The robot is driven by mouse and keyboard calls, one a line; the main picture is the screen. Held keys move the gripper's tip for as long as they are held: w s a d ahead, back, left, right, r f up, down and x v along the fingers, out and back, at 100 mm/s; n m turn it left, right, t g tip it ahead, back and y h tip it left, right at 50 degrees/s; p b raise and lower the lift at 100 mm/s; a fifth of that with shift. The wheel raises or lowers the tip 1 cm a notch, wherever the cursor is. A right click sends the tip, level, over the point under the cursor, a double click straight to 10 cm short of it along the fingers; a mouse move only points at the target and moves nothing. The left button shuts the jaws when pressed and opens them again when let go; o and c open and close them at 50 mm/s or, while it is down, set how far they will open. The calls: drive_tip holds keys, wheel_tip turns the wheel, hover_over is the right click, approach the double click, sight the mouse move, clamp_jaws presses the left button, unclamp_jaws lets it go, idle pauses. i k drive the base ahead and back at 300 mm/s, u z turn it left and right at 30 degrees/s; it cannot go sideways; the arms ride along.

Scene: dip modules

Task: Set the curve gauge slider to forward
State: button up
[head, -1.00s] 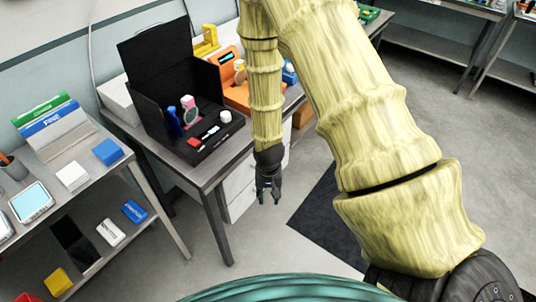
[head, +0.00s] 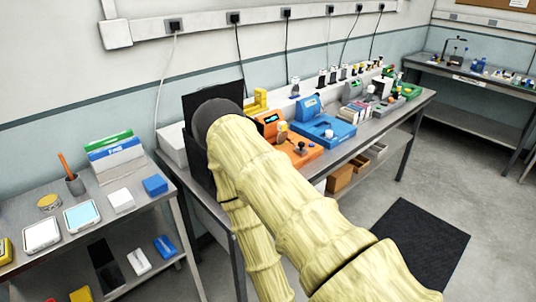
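I cannot tell which device is the curve gauge, and no slider is clear enough to read its position. An orange module (head: 306,156) with a small display and a dark knob stands on the long bench (head: 398,128). A blue module (head: 335,131) stands to its right. The black open case (head: 205,100) is to the left, mostly covered by my arm. My pale ridged arm crosses the middle of the view from the lower right up to the case. My gripper is not visible, being behind the arm or below the picture.
Several more devices, including a green one (head: 411,91), line the bench to the right. A side shelf (head: 140,211) with boxes stands at left. A dark mat (head: 425,235) lies on open floor. A power strip with hanging cables runs along the wall.

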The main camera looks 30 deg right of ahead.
sight(300, 150)
drive_tip(key=z, duration=0.55)
drive_tip(key=k, duration=0.1)
drive_tip(key=u, duration=0.5)
drive_tip(key=i, duration=1)
drive_tip(key=z, duration=1.45)
drive_tip(key=i, duration=0.3)
drive_tip(key=z, duration=0.25)
